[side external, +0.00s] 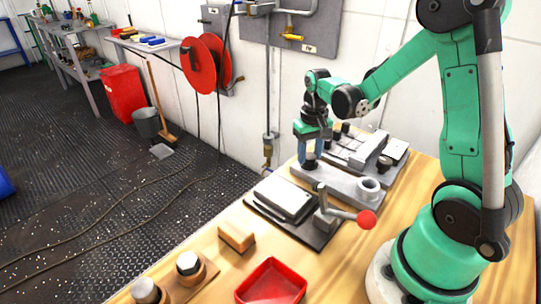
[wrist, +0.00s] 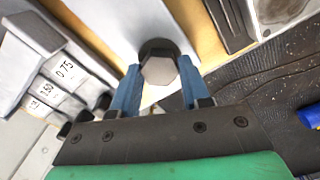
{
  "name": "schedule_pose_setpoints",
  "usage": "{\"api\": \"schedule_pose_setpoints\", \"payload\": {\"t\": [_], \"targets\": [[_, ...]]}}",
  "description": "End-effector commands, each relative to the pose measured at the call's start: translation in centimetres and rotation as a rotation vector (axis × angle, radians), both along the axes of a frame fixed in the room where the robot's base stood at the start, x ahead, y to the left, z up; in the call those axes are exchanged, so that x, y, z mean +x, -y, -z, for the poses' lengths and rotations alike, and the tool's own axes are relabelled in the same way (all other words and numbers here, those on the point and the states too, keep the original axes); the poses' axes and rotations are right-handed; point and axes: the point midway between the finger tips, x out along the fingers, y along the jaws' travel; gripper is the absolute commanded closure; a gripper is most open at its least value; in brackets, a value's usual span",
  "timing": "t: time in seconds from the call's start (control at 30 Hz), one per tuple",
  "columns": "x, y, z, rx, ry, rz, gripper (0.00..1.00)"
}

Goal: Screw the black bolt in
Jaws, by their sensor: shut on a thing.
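The black bolt (wrist: 160,68) shows in the wrist view as a hexagonal head, with a lighter grey top face and dark sides. My gripper (wrist: 159,82) has its blue fingers on either side of the head, shut on it. In the side view my gripper (side external: 310,148) points down at the far-left end of a grey metal plate (side external: 340,182), with the dark bolt (side external: 309,163) under its fingertips. The bolt's shank and the hole under it are hidden.
A raised round boss (side external: 370,185) stands at the plate's near-right end. A vise with a red-knobbed handle (side external: 366,219) lies in front. Behind are metal blocks (side external: 370,150), numbered in the wrist view (wrist: 62,82). A red tray (side external: 271,283) and wooden block (side external: 237,236) sit nearer.

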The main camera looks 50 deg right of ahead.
Motion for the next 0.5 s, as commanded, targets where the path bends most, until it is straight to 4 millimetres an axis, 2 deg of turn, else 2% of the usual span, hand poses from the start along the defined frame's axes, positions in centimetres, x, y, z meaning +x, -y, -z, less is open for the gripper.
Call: {"api": "schedule_pose_setpoints", "payload": {"t": [0.5], "targets": [[-0.01,0.02,-0.04,0.000,0.000,0.490,1.00]]}}
